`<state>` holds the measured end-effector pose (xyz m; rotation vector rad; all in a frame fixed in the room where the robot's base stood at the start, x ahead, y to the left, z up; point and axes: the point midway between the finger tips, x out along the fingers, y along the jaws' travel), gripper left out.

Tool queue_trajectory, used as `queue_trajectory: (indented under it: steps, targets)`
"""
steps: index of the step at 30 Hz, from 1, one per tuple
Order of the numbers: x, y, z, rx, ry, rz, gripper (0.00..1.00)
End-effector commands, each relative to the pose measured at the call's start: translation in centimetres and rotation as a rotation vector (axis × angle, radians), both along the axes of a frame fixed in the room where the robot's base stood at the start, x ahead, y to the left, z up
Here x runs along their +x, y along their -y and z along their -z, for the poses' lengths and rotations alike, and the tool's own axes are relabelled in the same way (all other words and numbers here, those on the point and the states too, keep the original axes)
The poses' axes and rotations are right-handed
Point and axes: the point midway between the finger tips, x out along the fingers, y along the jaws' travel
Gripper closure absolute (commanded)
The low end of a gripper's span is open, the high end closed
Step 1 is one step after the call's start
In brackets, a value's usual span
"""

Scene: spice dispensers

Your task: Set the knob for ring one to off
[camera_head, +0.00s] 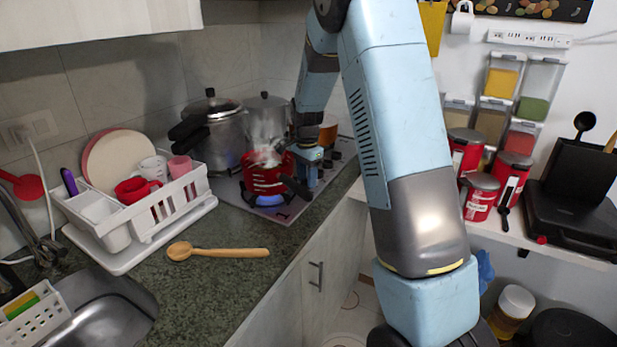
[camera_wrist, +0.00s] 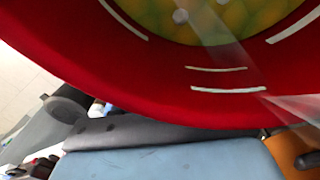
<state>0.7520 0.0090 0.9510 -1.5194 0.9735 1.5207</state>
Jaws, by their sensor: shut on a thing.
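The cooktop (camera_head: 233,192) is set in the counter, with several dark knobs (camera_head: 337,155) along its right side. A red pot (camera_head: 262,182) with a dark handle stands on the near ring, where a blue glow shows, and steam rises above it. My gripper (camera_head: 312,181) points down just right of the pot, over the cooktop's knob side. It is shut on what seems to be a knob, which the gripper itself hides. In the wrist view the red pot (camera_wrist: 130,75) fills the upper part, with yellow-green food inside; my fingertips do not show there.
A pressure cooker (camera_head: 217,128) and a second silver pot (camera_head: 266,112) stand behind the red pot. A white dish rack (camera_head: 150,225) and a wooden spoon (camera_head: 225,252) lie to the left. The counter around the spoon is clear.

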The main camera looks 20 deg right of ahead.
Motion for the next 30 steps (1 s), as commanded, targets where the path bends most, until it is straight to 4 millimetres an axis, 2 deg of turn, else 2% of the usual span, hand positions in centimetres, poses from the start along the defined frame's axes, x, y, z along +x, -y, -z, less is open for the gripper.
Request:
queue_trajectory:
  steps: [6, 7, 14, 23, 26, 30]
  targets:
    - [0.1, -0.3, -0.1, 0.002, 0.005, -0.002, 0.90]
    - [0.1, -0.3, -0.1, 0.002, 0.005, -0.002, 0.57]
    - [0.1, -0.2, -0.1, 0.001, 0.003, 0.000, 0.35]
    - [0.0, -0.1, -0.2, 0.001, 0.002, 0.001, 0.34]
    - [0.1, -0.1, -0.9, 0.000, 0.003, 0.000, 0.34]
    - [0.1, -0.1, -3.0, 0.001, 0.004, 0.000, 0.34]
